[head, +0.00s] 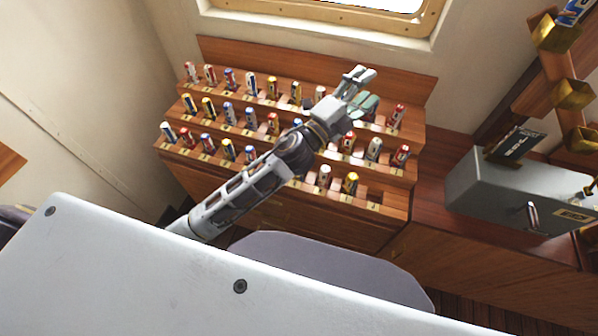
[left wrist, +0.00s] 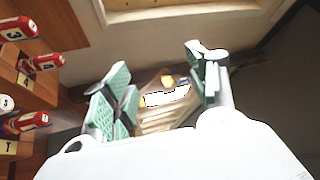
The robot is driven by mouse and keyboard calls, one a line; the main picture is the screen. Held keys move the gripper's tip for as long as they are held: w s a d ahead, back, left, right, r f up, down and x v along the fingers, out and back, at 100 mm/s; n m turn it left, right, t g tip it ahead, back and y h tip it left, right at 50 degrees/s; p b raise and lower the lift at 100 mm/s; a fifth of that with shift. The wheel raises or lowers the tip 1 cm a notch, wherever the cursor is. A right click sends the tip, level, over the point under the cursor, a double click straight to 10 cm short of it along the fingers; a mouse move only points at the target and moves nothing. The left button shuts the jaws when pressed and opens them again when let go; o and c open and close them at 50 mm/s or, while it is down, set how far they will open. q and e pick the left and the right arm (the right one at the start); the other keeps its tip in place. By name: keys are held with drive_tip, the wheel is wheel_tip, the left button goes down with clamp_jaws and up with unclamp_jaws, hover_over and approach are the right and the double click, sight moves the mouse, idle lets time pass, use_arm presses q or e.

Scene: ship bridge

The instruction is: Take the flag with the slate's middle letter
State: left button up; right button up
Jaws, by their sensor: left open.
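Rolled flags (head: 272,88) in several colours stand in rows on a stepped wooden rack (head: 230,152), with small letter tags in front of them. A dark slate (head: 515,147) with white writing leans on the grey box at the right; its letters are too small to read surely. My left gripper (head: 366,88) is open above the right part of the rack, its arm hiding some flags. In the left wrist view nothing is between its fingers (left wrist: 158,85). My right gripper is not in view.
A grey metal box (head: 490,190) stands on the wooden counter (head: 437,178) right of the rack. Brass holders (head: 572,95) are on the wall at the far right, with a blue and white roll (head: 575,11) at the top. A window frame (head: 330,12) is behind the rack.

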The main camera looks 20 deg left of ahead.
use_arm(q)
drive_tip(key=s+d+r+m+g+h, duration=0.2)
drive_tip(key=s+d+m+g+h, duration=0.7)
drive_tip(key=m, duration=0.7)
drive_tip(key=s+d+f+m+g+y, duration=0.25)
drive_tip(key=f+m+g+y, duration=0.35)
drive_tip(key=f+m+g, duration=0.45)
drive_tip(key=w+a+f+m+y, duration=0.2)
drive_tip(key=a+f+m+y, duration=0.2)
drive_tip(key=a+f+y, duration=0.55)
drive_tip(key=w+a+y, duration=0.1)
drive_tip(key=a, duration=0.4)
drive_tip(key=w+a+f+t+y, duration=0.1)
drive_tip(key=w+a+y, duration=0.1)
drive_tip(key=a, duration=0.4)
drive_tip(key=w+a+f+m+y, duration=0.1)
drive_tip(key=w+a+y, duration=0.1)
drive_tip(key=a, duration=0.3)
drive_tip(key=shift+w+a, duration=0.1)
drive_tip(key=shift+a, duration=0.25)
drive_tip(key=shift+f, duration=0.1)
